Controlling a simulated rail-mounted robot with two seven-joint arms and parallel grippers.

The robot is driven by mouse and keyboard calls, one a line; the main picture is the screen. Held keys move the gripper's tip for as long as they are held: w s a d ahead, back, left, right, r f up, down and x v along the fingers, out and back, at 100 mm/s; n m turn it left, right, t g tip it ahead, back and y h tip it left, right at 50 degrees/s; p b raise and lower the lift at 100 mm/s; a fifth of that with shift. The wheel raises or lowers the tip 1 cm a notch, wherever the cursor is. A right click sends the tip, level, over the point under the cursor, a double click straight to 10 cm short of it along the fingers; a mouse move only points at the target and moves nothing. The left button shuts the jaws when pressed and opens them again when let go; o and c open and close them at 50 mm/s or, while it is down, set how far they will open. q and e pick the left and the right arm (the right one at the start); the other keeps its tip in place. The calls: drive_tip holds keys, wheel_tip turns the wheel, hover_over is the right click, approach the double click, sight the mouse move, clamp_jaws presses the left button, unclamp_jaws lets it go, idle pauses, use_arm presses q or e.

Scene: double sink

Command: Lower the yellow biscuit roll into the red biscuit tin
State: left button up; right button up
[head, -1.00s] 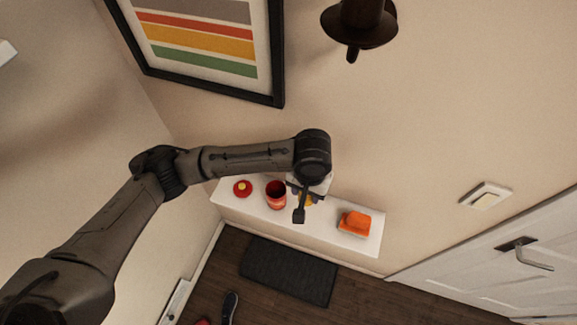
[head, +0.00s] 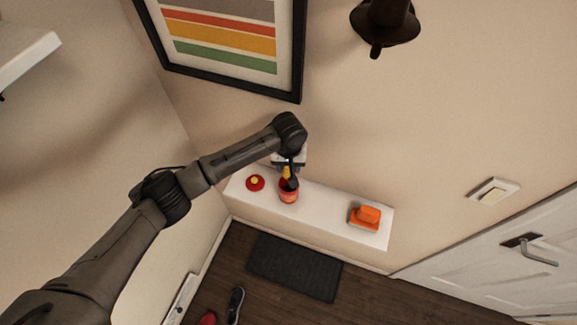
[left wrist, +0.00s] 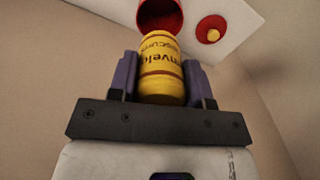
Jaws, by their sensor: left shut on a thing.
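The yellow biscuit roll (left wrist: 161,70) is held between the two fingers of my left gripper (left wrist: 161,75). In the head view the roll (head: 286,172) shows as a small yellow patch at the gripper (head: 288,172), just above the red biscuit tin (head: 289,194). The tin stands open on the white shelf. In the left wrist view the tin's open mouth (left wrist: 160,14) lies just beyond the roll's far end, and the roll overlaps its near rim in the picture. I cannot tell whether the roll's end is inside the mouth. My right gripper is not in view.
A red lid with a yellow knob (head: 255,183) lies on the shelf (head: 330,212) left of the tin. An orange butter-dish-like object (head: 365,217) stands towards the right end. The shelf between the tin and this object is clear. A dark mat (head: 294,267) lies on the floor below.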

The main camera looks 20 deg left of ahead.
use_arm(q)
drive_tip(key=shift+r+p, duration=0.2)
drive_tip(key=shift+p, duration=0.55)
drive_tip(key=shift+f+b, duration=0.6)
drive_tip(key=shift+f, duration=1.85)
drive_tip(key=shift+f+b, duration=0.85)
drive_tip(key=shift+f, duration=1.35)
drive_tip(key=o, duration=1)
drive_tip(key=shift+o, duration=0.2)
